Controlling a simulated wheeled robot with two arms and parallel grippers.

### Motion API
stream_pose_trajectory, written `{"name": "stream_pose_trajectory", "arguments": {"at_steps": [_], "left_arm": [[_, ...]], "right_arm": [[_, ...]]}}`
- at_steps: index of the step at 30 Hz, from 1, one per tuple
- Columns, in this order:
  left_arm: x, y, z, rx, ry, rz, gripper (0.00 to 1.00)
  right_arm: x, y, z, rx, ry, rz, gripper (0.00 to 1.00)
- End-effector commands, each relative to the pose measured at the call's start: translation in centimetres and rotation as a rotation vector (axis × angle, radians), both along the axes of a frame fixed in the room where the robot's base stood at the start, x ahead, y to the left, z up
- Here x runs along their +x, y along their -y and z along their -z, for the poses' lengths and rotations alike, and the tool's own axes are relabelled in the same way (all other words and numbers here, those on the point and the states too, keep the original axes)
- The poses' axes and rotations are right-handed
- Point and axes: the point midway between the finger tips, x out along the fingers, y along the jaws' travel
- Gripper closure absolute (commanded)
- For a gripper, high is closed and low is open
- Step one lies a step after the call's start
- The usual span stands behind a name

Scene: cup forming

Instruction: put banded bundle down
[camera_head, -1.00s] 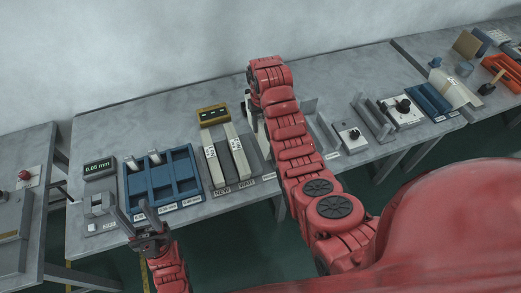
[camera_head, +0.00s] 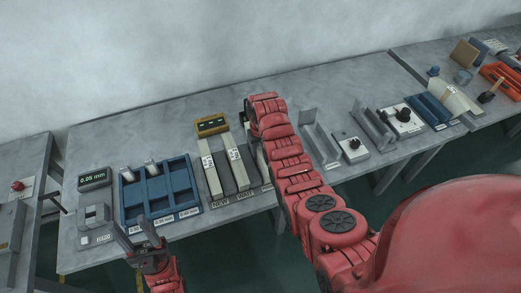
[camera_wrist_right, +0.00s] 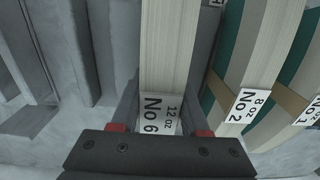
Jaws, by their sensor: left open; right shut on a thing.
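The bundle (camera_wrist_right: 170,50) between my right gripper's fingers (camera_wrist_right: 161,131) is a long, pale stack of sheets with a white label reading "12 oz No 6". My right gripper is shut on it, over a grey slotted tray; I cannot tell if the bundle touches the tray. In the head view my right arm mostly hides that gripper and bundle. Two more labelled pale bundles, a left one (camera_head: 209,176) and a right one (camera_head: 236,168), lie in trays marked NEW and WAIT. My left gripper (camera_head: 136,236) is open and empty at the table's front edge.
A blue compartment tray (camera_head: 160,192) and a display reading 0.05 mm (camera_head: 94,179) stand at the left. A yellow device (camera_head: 211,125) is behind the bundles. A grey holder (camera_head: 318,138) and a knob box (camera_head: 352,149) are right of my arm. The table's back is clear.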

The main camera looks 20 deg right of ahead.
Motion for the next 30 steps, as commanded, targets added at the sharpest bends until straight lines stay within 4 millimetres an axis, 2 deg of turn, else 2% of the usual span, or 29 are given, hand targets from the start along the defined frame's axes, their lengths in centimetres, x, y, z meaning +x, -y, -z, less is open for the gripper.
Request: {"name": "stream_pose_trajectory", "arguments": {"at_steps": [8,9,13,14,25,30], "left_arm": [[0.0,0.0,0.4,0.0,0.0,0.0,0.5],[0.0,0.0,0.4,0.0,0.0,0.0,0.5],[0.0,0.0,0.3,0.0,0.0,0.0,0.5],[0.0,0.0,0.3,0.0,0.0,0.0,0.5],[0.0,0.0,0.0,0.0,0.0,0.0,0.5],[0.0,0.0,0.8,0.0,0.0,0.0,0.5]], "right_arm": [[0.1,0.0,0.3,0.0,0.002,0.0,1.0],[0.1,0.0,0.3,0.0,0.002,0.0,0.52],[0.0,0.0,0.2,0.0,0.001,0.0,0.28],[0.0,0.0,0.2,0.0,0.001,0.0,0.25],[0.0,0.0,-0.1,0.0,0.0,0.0,0.25],[0.1,0.0,-0.7,0.0,0.002,0.0,0.25]]}}
